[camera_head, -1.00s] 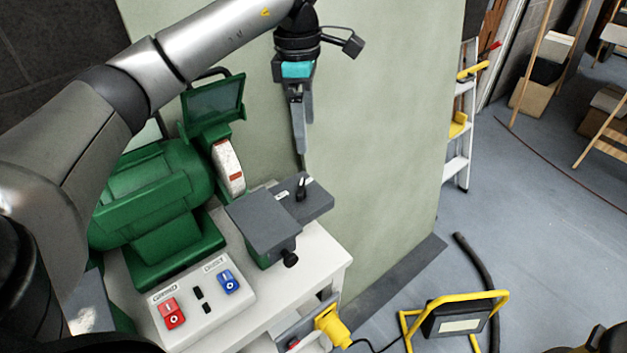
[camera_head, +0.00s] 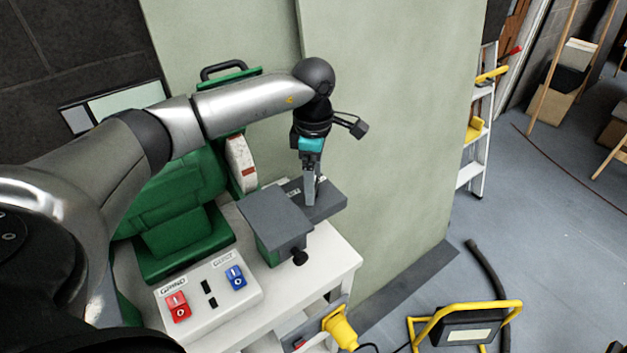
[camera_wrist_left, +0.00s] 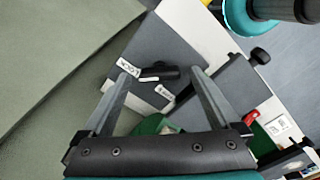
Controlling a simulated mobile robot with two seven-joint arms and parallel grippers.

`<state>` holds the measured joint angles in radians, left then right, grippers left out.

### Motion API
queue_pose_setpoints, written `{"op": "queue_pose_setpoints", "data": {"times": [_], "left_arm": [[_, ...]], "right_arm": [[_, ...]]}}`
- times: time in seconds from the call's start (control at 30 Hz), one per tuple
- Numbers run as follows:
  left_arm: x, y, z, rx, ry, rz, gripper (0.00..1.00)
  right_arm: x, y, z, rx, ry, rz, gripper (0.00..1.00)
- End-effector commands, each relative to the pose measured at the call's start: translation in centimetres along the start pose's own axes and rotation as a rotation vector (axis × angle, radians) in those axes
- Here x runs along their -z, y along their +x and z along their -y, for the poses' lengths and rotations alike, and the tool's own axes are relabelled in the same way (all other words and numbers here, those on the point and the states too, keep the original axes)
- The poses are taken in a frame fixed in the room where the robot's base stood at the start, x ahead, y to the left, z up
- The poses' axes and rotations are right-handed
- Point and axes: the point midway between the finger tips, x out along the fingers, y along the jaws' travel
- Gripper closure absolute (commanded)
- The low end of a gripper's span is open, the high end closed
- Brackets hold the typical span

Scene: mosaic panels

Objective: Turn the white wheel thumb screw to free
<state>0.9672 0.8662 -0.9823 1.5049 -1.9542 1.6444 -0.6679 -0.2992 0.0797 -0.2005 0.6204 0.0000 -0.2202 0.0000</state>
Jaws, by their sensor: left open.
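The white grinding wheel (camera_head: 241,163) is on the right end of the green grinder, behind the grey tool rest. The black thumb screw (camera_wrist_left: 160,72) is on a grey plate (camera_wrist_left: 151,48) in the left wrist view, with a small "LOCK" label (camera_wrist_left: 127,67) and a second label (camera_wrist_left: 165,92) beside it. My left gripper (camera_head: 310,203) is open and points down over this plate. In the left wrist view its two fingers (camera_wrist_left: 161,72) lie on either side of the thumb screw; contact is not clear. In the head view the gripper hides the screw. My right gripper is not in view.
The green grinder (camera_head: 170,200) stands left of the tool rest (camera_head: 272,216), which has another black knob (camera_head: 300,257) at its front. A switch box (camera_head: 210,290) is at the bench front. A pale green panel (camera_head: 400,130) stands behind and to the right.

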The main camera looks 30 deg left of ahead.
Motion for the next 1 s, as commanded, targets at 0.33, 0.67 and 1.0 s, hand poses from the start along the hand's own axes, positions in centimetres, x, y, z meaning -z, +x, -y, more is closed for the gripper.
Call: {"op": "queue_pose_setpoints", "data": {"times": [0.33,0.67,1.0], "left_arm": [[-0.01,0.69,-0.01,-0.001,0.0,0.0,0.05],[0.0,0.66,-0.01,-0.001,-0.001,0.0,0.37],[0.0,0.64,-0.01,-0.001,-0.001,0.0,0.75]], "right_arm": [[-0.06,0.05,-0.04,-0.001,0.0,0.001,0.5],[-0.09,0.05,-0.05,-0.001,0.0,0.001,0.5],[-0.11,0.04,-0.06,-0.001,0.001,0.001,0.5]]}}
